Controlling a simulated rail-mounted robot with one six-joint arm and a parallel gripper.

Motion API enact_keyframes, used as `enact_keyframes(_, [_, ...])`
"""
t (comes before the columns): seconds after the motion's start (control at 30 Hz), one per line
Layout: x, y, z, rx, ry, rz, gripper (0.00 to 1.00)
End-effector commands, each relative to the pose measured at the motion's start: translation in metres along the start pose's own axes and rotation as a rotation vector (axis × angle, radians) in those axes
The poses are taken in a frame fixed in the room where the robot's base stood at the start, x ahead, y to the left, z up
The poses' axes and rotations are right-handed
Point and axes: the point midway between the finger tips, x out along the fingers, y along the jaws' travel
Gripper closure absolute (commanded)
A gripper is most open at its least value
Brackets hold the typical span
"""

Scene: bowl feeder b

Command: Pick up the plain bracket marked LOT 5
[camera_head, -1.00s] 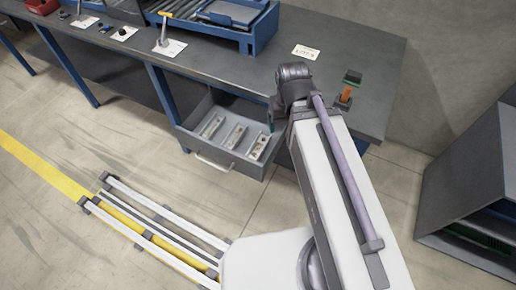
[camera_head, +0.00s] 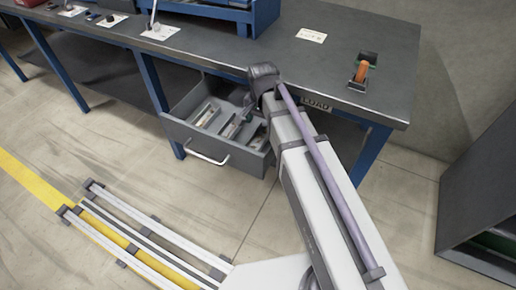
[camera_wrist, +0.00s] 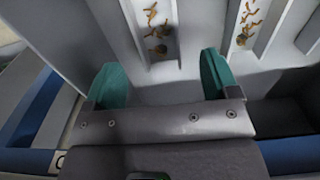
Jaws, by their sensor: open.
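An open grey drawer (camera_head: 248,160) hangs under the workbench, divided into several long lanes. Pale pieces lie in the lanes, too small here to read a lot mark. In the wrist view, small brass-coloured shapes lie in one lane (camera_wrist: 158,32) and in another lane to its right (camera_wrist: 243,22). I cannot tell which of these is the LOT 5 bracket. My gripper (camera_wrist: 160,82) has its teal fingers apart with nothing seen between them. It is over the drawer, near the ends of the lanes; my arm hides part of the drawer in the head view.
The grey workbench top (camera_head: 330,60) is above the drawer. An orange-handled device (camera_head: 361,71) and a white card (camera_head: 311,35) are on it. A blue bench leg (camera_head: 362,158) stands to the right. A grey cabinet (camera_head: 485,190) is at the far right.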

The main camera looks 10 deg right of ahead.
Motion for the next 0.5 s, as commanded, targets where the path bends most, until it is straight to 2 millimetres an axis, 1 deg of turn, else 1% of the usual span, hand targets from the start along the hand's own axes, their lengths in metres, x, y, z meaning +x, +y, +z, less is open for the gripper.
enact_keyframes(0.1, [0.002, 0.000, 0.000, 0.000, 0.000, 0.000, 0.19])
enact_keyframes(0.17, [0.010, 0.001, 0.001, -0.001, 0.000, 0.000, 0.19])
enact_keyframes(0.3, [0.040, 0.002, 0.004, -0.001, 0.000, 0.000, 0.19])
enact_keyframes(0.4, [0.055, 0.001, 0.004, -0.001, 0.000, 0.000, 0.19])
enact_keyframes(0.5, [0.054, 0.001, 0.004, -0.001, 0.000, 0.000, 0.19])
